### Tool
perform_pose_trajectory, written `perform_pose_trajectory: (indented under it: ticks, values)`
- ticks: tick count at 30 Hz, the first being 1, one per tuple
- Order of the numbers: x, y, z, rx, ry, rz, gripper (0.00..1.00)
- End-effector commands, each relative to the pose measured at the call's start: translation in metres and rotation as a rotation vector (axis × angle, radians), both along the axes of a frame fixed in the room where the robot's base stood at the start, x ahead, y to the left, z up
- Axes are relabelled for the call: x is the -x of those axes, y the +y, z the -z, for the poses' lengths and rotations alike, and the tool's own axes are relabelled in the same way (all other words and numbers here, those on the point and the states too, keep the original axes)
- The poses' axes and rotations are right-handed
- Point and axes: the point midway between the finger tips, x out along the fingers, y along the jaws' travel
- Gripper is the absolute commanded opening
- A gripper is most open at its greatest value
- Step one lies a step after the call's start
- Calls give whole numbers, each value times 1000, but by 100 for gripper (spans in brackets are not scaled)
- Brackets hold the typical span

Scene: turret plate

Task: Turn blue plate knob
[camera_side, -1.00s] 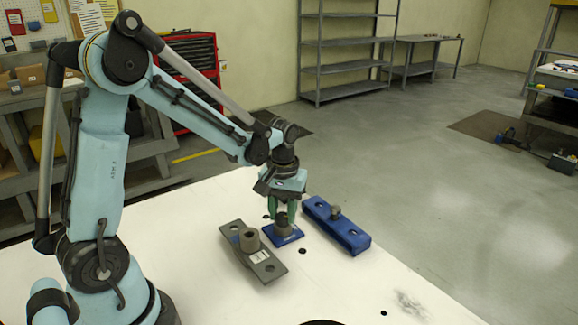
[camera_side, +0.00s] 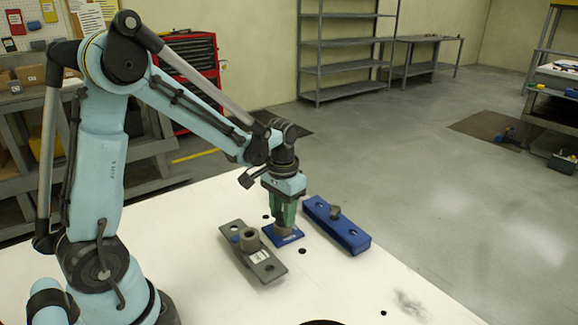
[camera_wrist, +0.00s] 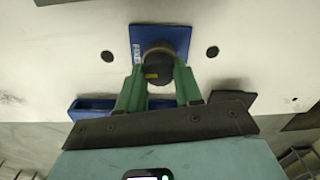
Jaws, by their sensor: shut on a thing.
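A small square blue plate (camera_side: 295,237) lies on the white table, between a grey plate and a long blue block. It also shows in the wrist view (camera_wrist: 178,36). A dark round knob (camera_wrist: 157,66) stands at its middle, with a small yellow mark on its side. My gripper (camera_side: 284,222) points down over the plate, with its green fingers shut on the knob. In the wrist view my gripper (camera_wrist: 159,84) has one finger on each side of the knob. In the side view the fingers hide much of the knob.
The grey plate (camera_side: 265,262) with a round boss lies close on the left. The long blue block (camera_side: 345,234) with a grey knob lies close on the right. The white table (camera_side: 200,280) has small dark holes; its front area is mostly clear.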

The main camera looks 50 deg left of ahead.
Motion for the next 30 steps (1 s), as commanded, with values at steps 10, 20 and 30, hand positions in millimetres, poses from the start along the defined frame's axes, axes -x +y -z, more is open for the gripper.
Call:
perform_pose_trajectory:
  ticks: [10, 20, 30]
  values:
    - [0, 0, 0, -1, 0, 4, 4]
    - [0, 0, 0, 0, 0, 4, 61]
    - [0, 0, -4, 0, 0, 4, 61]
